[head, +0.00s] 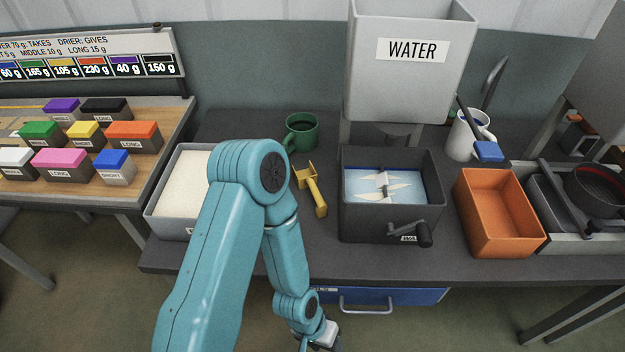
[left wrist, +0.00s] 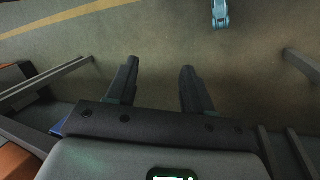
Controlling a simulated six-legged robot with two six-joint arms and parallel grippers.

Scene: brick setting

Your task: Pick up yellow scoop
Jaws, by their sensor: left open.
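The yellow scoop (head: 313,192) lies on the dark table in the head view, between the white-filled tray and the dark mixing box. Its head points to the back and its handle to the front. My left arm passes just left of it. My left gripper (head: 325,343) is low at the bottom of the head view, in front of the table edge and apart from the scoop. In the left wrist view the left gripper (left wrist: 158,85) has its two fingers spread with nothing between them, above the floor. The scoop is not in the left wrist view. My right gripper is not in view.
A grey tray of white material (head: 168,190) is partly behind my arm. A green mug (head: 302,132) stands behind the scoop. A dark box with a crank (head: 390,222) is to its right, then an orange bin (head: 497,212). A water tank (head: 410,85) stands behind.

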